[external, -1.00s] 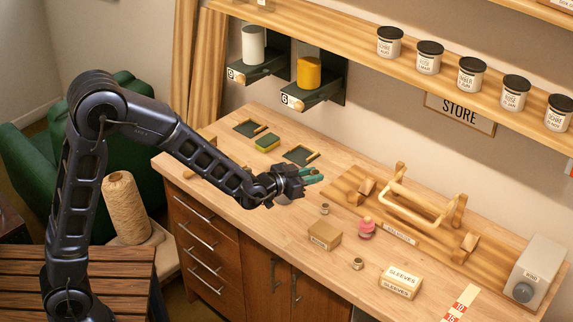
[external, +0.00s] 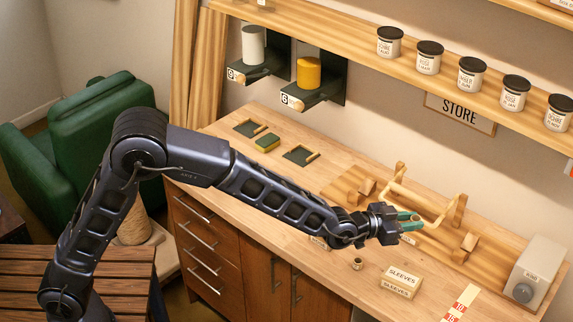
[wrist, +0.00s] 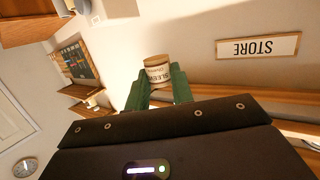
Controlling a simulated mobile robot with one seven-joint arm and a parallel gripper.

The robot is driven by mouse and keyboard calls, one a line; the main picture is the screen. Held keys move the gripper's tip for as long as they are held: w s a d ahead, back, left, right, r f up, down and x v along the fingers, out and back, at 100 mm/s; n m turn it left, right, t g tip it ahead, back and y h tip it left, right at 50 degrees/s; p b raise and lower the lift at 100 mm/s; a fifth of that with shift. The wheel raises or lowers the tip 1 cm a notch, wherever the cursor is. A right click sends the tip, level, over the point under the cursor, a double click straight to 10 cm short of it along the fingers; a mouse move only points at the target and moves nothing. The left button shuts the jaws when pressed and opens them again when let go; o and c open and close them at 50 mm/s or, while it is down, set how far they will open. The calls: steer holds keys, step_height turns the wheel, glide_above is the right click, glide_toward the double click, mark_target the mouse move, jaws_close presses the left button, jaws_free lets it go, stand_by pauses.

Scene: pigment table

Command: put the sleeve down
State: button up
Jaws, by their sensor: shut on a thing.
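The sleeve (wrist: 157,70) is a short tan cylinder with a pale label reading SLEEVE, upside down in the wrist view. It sits between the green fingertips of my gripper (wrist: 158,85), which is shut on it. In the external view my gripper (external: 411,221) is in front of the wooden rack, seemingly above the bench; the sleeve is hard to make out there, and its exact height is unclear. A cream box marked SLEEVES (external: 402,280) sits on the bench, below the gripper in the picture.
A wooden rack with a handle (external: 440,215) stands behind my gripper. A small ring-like piece (external: 357,264) lies left of the SLEEVES box. A grey box with a dial (external: 537,270) is at the right.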

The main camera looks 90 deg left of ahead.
mark_target(397, 278)
step_height(397, 278, down, 20)
steer(key=shift+r, duration=0.25)
stand_by(0.4)
steer(key=shift+f, duration=0.15)
steer(key=o, duration=1)
steer(key=shift+c, duration=0.2)
